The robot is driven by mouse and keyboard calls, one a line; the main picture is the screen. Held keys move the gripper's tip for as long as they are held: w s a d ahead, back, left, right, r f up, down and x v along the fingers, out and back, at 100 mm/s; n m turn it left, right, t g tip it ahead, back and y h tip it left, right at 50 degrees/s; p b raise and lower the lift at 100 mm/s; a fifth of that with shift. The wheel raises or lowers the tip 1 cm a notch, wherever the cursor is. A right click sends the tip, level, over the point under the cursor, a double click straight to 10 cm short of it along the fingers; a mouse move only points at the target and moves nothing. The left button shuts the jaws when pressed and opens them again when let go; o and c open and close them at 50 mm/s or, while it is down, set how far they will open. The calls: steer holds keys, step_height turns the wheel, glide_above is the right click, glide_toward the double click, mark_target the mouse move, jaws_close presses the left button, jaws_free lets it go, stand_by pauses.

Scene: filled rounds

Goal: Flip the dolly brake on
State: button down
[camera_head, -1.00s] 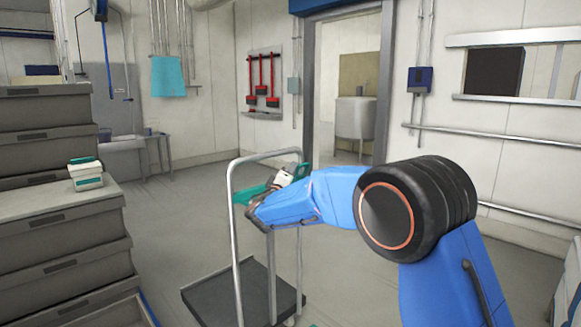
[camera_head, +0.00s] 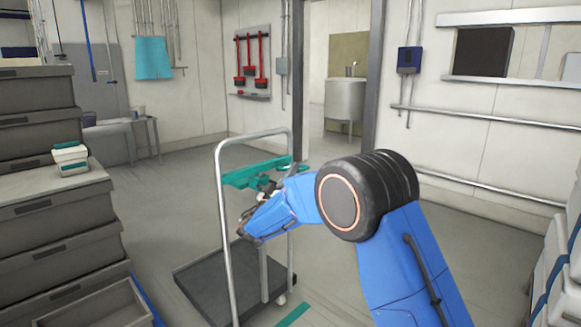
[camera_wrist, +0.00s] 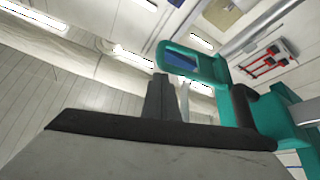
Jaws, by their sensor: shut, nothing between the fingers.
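The dolly has a bent metal handle (camera_head: 222,215) and a dark flat deck (camera_head: 205,285) on the floor. A teal bar (camera_head: 250,174) spans the handle posts partway up; I cannot tell whether it is the brake. In the wrist view a teal part with an open loop (camera_wrist: 203,67) and a black section is close beyond my fingers. My gripper (camera_head: 266,186) is just below the teal bar, angled upward, and partly hidden by my blue arm. Its shut dark fingers show in the wrist view (camera_wrist: 160,98), empty. I cannot tell whether they touch the teal part.
Stacked grey crates (camera_head: 50,215) stand at the left, with a white and teal box (camera_head: 70,158) on top. Red tools (camera_head: 252,62) hang on the far wall. White bins (camera_head: 560,265) stand at the right.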

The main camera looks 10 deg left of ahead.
steer(key=shift+f, duration=0.35)
steer(key=shift+s+d+f, duration=0.1)
steer(key=shift+f, duration=0.1)
